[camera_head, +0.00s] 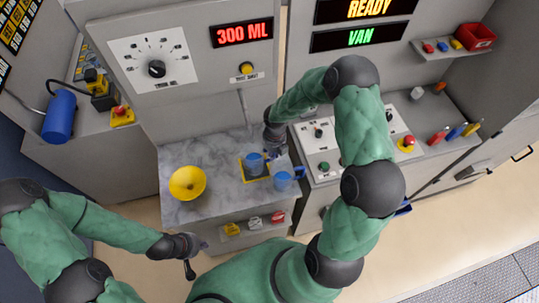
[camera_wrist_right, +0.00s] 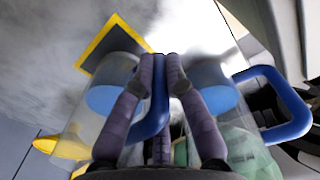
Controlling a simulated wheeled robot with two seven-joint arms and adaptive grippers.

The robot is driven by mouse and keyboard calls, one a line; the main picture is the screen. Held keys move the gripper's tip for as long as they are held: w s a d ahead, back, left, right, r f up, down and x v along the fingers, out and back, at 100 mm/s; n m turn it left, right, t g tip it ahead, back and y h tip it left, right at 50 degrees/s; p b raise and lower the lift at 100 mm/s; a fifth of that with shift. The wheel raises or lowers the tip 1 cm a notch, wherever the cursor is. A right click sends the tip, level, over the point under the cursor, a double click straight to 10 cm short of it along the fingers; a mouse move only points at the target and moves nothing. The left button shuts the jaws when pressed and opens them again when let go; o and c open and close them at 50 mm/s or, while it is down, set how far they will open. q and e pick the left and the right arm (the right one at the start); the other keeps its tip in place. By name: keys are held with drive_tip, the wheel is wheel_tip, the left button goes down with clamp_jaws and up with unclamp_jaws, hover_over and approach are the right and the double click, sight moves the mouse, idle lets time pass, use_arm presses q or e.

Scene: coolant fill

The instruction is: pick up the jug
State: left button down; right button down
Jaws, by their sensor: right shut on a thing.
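Two clear jugs with blue contents and blue handles stand close together on the marble-topped counter. The left jug (camera_head: 252,164) is over a yellow-bordered dark mat (camera_head: 244,174); it also shows in the right wrist view (camera_wrist_right: 88,125). The other jug (camera_head: 284,181) is to its right, its handle (camera_wrist_right: 288,102) pointing right. My right gripper (camera_wrist_right: 160,75) is between the two jugs, shut on the left jug's blue handle. I cannot tell whether that jug touches the mat. My left gripper (camera_head: 197,257) is empty in front of the counter, its fingers apart.
A yellow funnel-like bowl (camera_head: 187,183) is on the counter's left side. Several small items lie on the shelf below (camera_head: 250,225). A dial panel (camera_head: 152,62) and a display reading 300 ML (camera_head: 242,30) are behind. A control panel (camera_head: 322,150) borders the counter on the right.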

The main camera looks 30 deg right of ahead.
drive_tip(key=shift+w+r, duration=0.1)
drive_tip(key=shift+r, duration=0.45)
drive_tip(key=shift+s+f+t+b, duration=0.15)
drive_tip(key=shift+s+t+b, duration=0.15)
drive_tip(key=shift+t+b, duration=0.4)
drive_tip(key=shift+s+a+f+t+h+b, duration=0.1)
drive_tip(key=shift+s+t+h+b, duration=0.15)
drive_tip(key=shift+t+b, duration=0.75)
drive_tip(key=shift+s+a+f+t+h+b, duration=0.1)
drive_tip(key=shift+s+t+h+b, duration=0.25)
drive_tip(key=shift+b, duration=1.1)
drive_tip(key=w+d+p+v, duration=0.1)
drive_tip(key=p+v, duration=0.4)
drive_tip(key=v, duration=0.6)
drive_tip(key=s+a+r+g+p, duration=0.1)
drive_tip(key=s+a+g+p, duration=0.1)
drive_tip(key=s, duration=0.8)
drive_tip(key=s+a+r+g+y+p, duration=0.1)
drive_tip(key=s+a+g+p, duration=0.1)
drive_tip(key=s, duration=0.9)
drive_tip(key=shift+a+r+p, duration=0.15)
drive_tip(key=shift+a+p, duration=0.75)
drive_tip(key=shift+p, duration=0.1)
